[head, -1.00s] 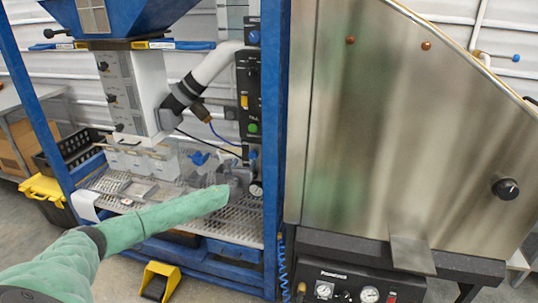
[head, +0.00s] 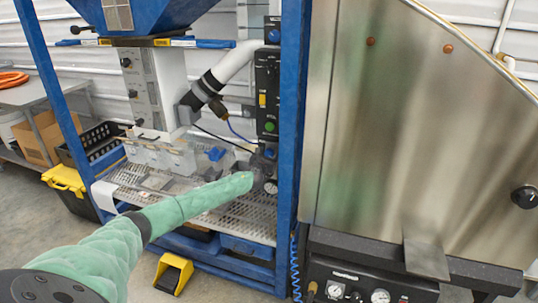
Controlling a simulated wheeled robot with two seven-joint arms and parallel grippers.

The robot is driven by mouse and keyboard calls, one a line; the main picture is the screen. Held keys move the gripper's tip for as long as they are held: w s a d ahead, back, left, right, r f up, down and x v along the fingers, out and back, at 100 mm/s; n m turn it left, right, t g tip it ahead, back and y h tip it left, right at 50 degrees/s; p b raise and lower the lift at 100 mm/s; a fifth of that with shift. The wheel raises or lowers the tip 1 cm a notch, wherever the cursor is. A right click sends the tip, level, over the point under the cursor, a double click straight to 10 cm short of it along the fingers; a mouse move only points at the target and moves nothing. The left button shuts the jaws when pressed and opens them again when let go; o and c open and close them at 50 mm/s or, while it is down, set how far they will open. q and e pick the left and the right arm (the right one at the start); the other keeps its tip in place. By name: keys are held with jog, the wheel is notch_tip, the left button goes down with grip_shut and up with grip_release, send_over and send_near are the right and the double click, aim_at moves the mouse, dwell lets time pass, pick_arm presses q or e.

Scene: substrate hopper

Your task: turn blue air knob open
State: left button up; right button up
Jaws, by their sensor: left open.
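Another blue knob (head: 273,35) is higher up on the black control panel. My left arm, in a green sleeve, reaches in from the lower left. My left gripper (head: 258,166) is at its end, dark and small, partly hidden by the sleeve. It is open, close to the lower blue knob and the gauge; I cannot tell whether it touches either. My right gripper is not in view.
The blue frame post (head: 290,130) stands right beside the knob. A perforated metal deck (head: 225,222) lies below my left arm. A yellow pedal (head: 173,272) is on the floor.

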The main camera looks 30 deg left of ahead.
pick_arm(q)
jog(key=shift+w, duration=0.25)
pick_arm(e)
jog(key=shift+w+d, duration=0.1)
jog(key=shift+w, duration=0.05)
pick_arm(q)
jog(key=c, duration=0.9)
jog(key=shift+c, duration=0.4)
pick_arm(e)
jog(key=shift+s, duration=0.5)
